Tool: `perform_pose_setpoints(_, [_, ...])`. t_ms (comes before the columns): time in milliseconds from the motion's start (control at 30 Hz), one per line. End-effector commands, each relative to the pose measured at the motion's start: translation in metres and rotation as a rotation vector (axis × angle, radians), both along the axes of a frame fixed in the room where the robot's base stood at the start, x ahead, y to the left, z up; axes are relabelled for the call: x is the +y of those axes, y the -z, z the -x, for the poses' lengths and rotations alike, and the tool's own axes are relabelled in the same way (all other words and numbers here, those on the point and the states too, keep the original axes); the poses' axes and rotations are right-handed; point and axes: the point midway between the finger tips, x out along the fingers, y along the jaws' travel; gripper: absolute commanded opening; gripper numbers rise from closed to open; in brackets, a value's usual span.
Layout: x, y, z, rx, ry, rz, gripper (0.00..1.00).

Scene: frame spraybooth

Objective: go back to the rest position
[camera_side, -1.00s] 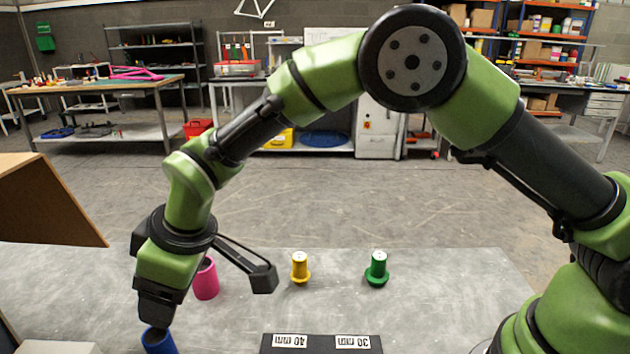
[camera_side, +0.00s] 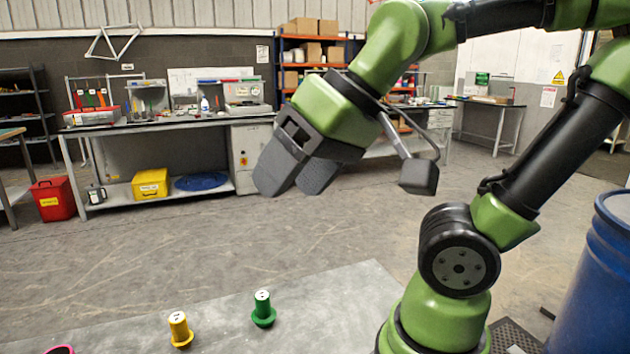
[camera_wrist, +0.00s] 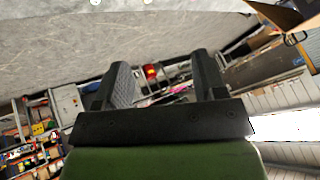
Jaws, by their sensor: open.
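My gripper (camera_side: 298,184) is raised high above and behind the grey table (camera_side: 335,310), its fingers apart and nothing between them. In the wrist view, both textured fingers of my gripper (camera_wrist: 163,78) also stand apart and empty. A green flanged part (camera_side: 263,310) stands upright on the table, below my gripper. A yellow flanged part (camera_side: 180,330) stands to its left. Only the top rim of a pink part (camera_side: 60,350) shows at the bottom edge. The blue part and the black labelled block are out of the picture.
A blue drum (camera_side: 597,280) stands at the right, beside my arm's base. A workbench (camera_side: 160,125), a yellow bin (camera_side: 150,183) and a red bin (camera_side: 53,199) stand far back. Open floor (camera_side: 200,245) lies between table and bench.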

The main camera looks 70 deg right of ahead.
Motion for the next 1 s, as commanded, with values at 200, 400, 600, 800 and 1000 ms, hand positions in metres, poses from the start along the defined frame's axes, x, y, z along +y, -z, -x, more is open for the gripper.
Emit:
perform_pose_setpoints(200, [-0.006,0.009,0.022,-0.012,0.075,-0.032,0.64])
perform_pose_setpoints(400, [-0.006,0.009,0.023,-0.012,0.075,-0.032,0.64])
perform_pose_setpoints(600, [-0.006,0.009,0.022,-0.012,0.074,-0.031,0.64])
perform_pose_setpoints(800, [-0.006,0.009,0.022,-0.013,0.072,-0.032,0.64])
perform_pose_setpoints(1000, [-0.006,0.009,0.022,-0.013,0.072,-0.032,0.64])
